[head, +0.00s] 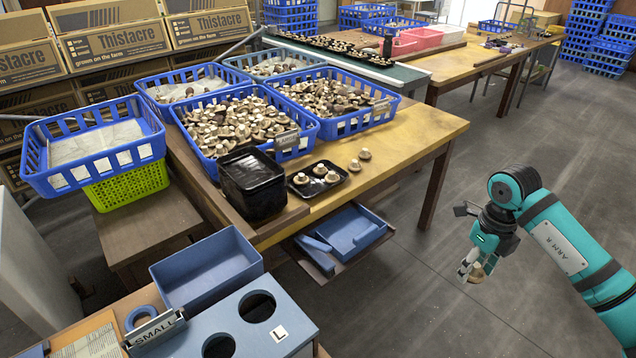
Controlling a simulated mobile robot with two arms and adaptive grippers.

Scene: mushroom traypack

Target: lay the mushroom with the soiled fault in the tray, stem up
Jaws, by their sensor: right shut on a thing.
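My right gripper (468,268) is at the right, over the floor and well away from the table. It is shut on a small brown mushroom (478,274), partly hidden by the fingers. I cannot make out its soiled fault or which way its stem points. The black tray (314,191) lies on the wooden table near its front edge, with three mushrooms (320,169) in it and some bare room. Two loose mushrooms (365,154) stand on the table just right of the tray. My left gripper is not in view.
A stack of black trays (252,188) stands left of the tray. Blue crates (301,138) full of mushrooms are behind it. A blue bin (205,270) and a box with round holes (232,327) are in front. The table's right end (415,135) is clear.

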